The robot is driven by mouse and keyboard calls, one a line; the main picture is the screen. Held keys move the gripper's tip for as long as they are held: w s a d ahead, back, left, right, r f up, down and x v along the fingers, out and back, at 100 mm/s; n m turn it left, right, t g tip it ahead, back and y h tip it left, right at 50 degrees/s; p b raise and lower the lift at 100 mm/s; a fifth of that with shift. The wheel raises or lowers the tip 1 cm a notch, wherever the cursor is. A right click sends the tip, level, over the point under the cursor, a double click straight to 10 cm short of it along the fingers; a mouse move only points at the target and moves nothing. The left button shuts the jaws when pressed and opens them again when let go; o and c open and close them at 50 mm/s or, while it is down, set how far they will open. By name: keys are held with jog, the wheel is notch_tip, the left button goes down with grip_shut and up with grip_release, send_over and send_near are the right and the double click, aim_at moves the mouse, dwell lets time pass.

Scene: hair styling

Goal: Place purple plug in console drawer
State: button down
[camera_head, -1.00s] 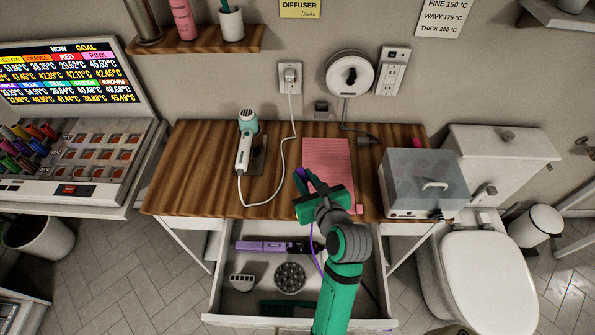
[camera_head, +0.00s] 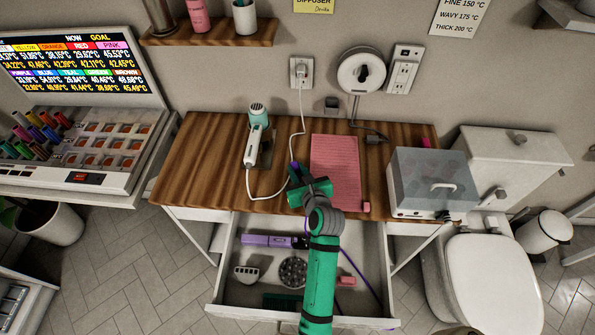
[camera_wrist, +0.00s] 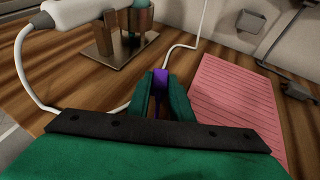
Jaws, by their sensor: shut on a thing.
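My green gripper (camera_head: 296,176) is shut on the purple plug (camera_wrist: 160,82), which shows between its two fingers in the wrist view. It holds the plug above the front part of the wooden console top (camera_head: 205,165), left of the pink sheet. The open white console drawer (camera_head: 222,285) is below and in front of the gripper. A purple cord (camera_head: 361,273) runs down into the drawer. The drawer also holds a purple styling tool (camera_head: 268,241), a white comb-like piece (camera_head: 246,273), a dark round attachment (camera_head: 293,271) and a pink piece (camera_head: 346,281). My arm hides part of the drawer.
A pink lined sheet (camera_head: 335,170) lies right of my gripper. A clear-lidded box (camera_head: 432,180) stands at the right end.

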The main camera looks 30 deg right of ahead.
jog(key=shift+f, duration=0.25)
jog(key=shift+f, duration=0.15)
jog(key=c, duration=1.6)
grip_release()
